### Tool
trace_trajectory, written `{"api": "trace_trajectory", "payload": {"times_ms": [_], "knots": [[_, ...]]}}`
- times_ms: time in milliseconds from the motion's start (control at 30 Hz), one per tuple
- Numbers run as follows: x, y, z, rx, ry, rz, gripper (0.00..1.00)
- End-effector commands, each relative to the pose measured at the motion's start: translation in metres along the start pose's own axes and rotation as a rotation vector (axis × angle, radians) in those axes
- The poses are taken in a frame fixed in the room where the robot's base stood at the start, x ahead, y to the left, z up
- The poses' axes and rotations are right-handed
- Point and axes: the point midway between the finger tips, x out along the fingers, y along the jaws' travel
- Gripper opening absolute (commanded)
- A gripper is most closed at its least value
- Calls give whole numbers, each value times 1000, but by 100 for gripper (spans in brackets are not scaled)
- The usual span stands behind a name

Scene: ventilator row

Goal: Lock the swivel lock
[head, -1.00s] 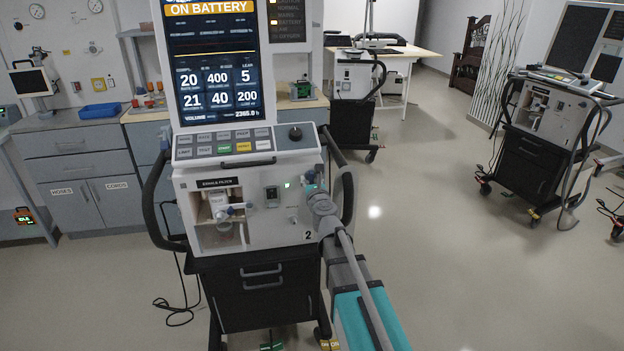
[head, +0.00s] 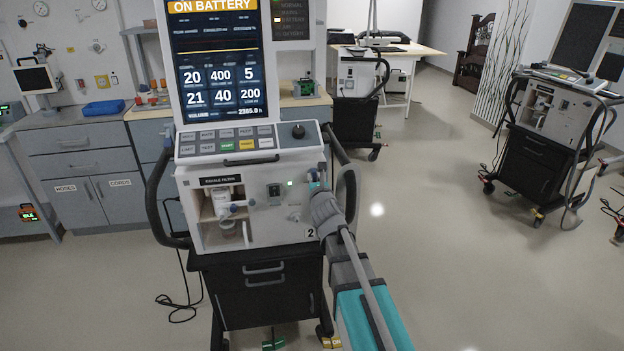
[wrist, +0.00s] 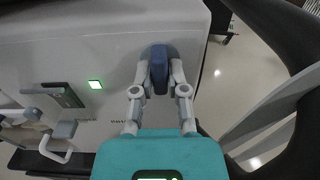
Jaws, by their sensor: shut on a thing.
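A dark blue handle (wrist: 158,70), which looks like the swivel lock, sticks out from the white front of the ventilator (head: 262,215) marked 2. In the wrist view it stands lengthwise, pointing roughly toward my gripper. My gripper (wrist: 159,78) is shut on this handle, with one finger on each side. In the head view my gripper (head: 318,190) reaches the right end of the ventilator's front, and my wrist hides most of the handle. A lit green indicator (wrist: 95,85) is left of the handle.
An open filter bay (head: 225,215) is on the left of the front panel. A black side handle (head: 349,190) curves close to my arm on the right. A cable lies on the floor at the left. Another ventilator (head: 545,125) stands far right, with clear floor between.

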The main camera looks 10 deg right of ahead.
Motion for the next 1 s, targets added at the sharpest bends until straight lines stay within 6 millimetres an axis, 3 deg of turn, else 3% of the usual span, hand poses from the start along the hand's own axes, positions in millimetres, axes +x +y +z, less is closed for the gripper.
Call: {"api": "trace_trajectory", "payload": {"times_ms": [467,1000], "knots": [[1,0,1,-198,-4,8,0],[1,-1,1,-670,-4,5,0]]}}
